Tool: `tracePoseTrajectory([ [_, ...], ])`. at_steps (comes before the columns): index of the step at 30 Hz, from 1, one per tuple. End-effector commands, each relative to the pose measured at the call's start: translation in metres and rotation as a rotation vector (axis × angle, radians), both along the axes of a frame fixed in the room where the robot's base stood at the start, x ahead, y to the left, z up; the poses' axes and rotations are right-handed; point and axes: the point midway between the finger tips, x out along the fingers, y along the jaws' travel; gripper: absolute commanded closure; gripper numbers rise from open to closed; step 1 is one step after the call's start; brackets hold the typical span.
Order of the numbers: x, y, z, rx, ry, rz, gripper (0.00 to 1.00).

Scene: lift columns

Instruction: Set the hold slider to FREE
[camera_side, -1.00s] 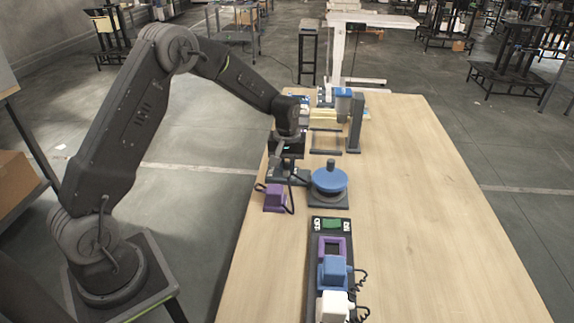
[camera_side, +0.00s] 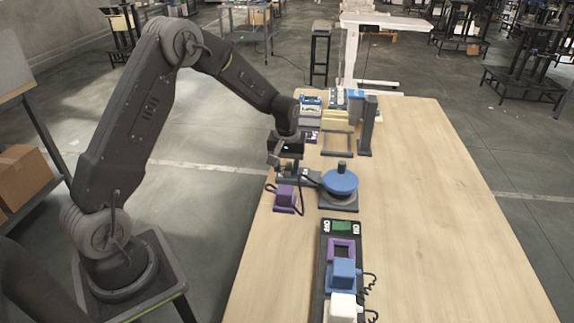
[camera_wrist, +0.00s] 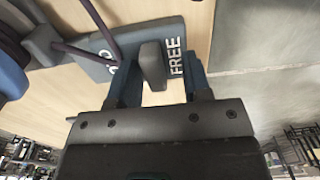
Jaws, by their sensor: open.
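The hold slider is a grey plate with a raised grey knob (camera_wrist: 153,66). In the wrist view, white FREE lettering (camera_wrist: 176,58) is just right of the knob. A partly covered label (camera_wrist: 107,53), its visible letters ending in "LD", is to the left. My gripper (camera_wrist: 160,78) is open, with one finger on each side of the knob. Whether either finger touches it I cannot tell. In the side view my gripper (camera_side: 284,170) is low over the slider plate (camera_side: 300,177), largely hiding it, near the table's left edge.
A blue disc (camera_side: 340,183) on a grey base stands right of the slider. A purple plug (camera_side: 285,197) with a dark cable is in front. A strip with a green switch (camera_side: 342,226) and blue and white plugs lies nearer. The table's right side (camera_side: 430,200) is clear.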

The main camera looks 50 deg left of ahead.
Motion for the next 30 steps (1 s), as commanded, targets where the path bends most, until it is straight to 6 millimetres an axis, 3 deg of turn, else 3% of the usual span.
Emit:
tracePoseTrajectory([
  [8,0.001,0.0,0.018,0.001,-0.005,0.0,0.55],
  [21,0.001,0.0,0.111,0.001,-0.004,0.0,0.55],
  [30,0.0,0.0,0.137,0.0,0.0,0.0,0.55],
])
